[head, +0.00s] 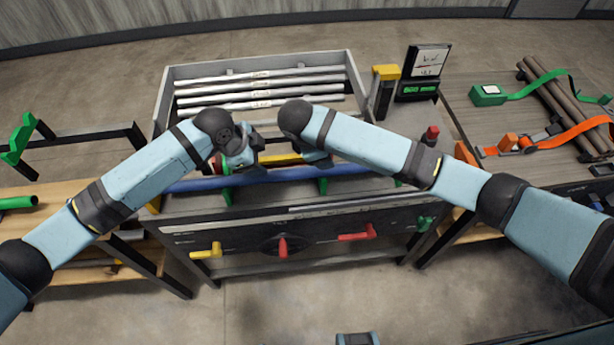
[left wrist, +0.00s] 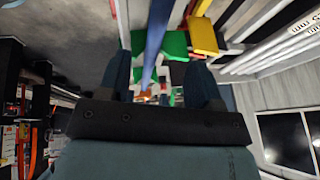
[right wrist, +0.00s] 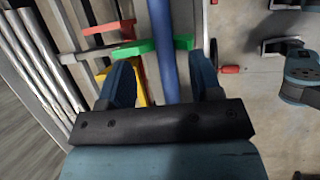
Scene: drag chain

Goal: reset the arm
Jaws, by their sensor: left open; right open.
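Both my arms reach in over the workbench (head: 300,205). My left gripper (head: 240,155) is above the blue tube (head: 200,183), with its fingers partly hidden by the wrist. In the left wrist view its fingers (left wrist: 160,85) stand apart, and the blue tube (left wrist: 157,35) shows between them. My right gripper (head: 312,155) is close to the right of the left one. In the right wrist view its fingers (right wrist: 162,80) are apart, with the blue tube (right wrist: 163,45) running between them in the picture. I cannot tell how far the tube is from either gripper's fingers.
A grey tray (head: 255,60) of several silver tubes lies behind the arms. A yellow-topped post (head: 386,72) and a display (head: 417,88) stand at its right. Orange straps (head: 570,138) and brown bars (head: 560,95) lie on the right table.

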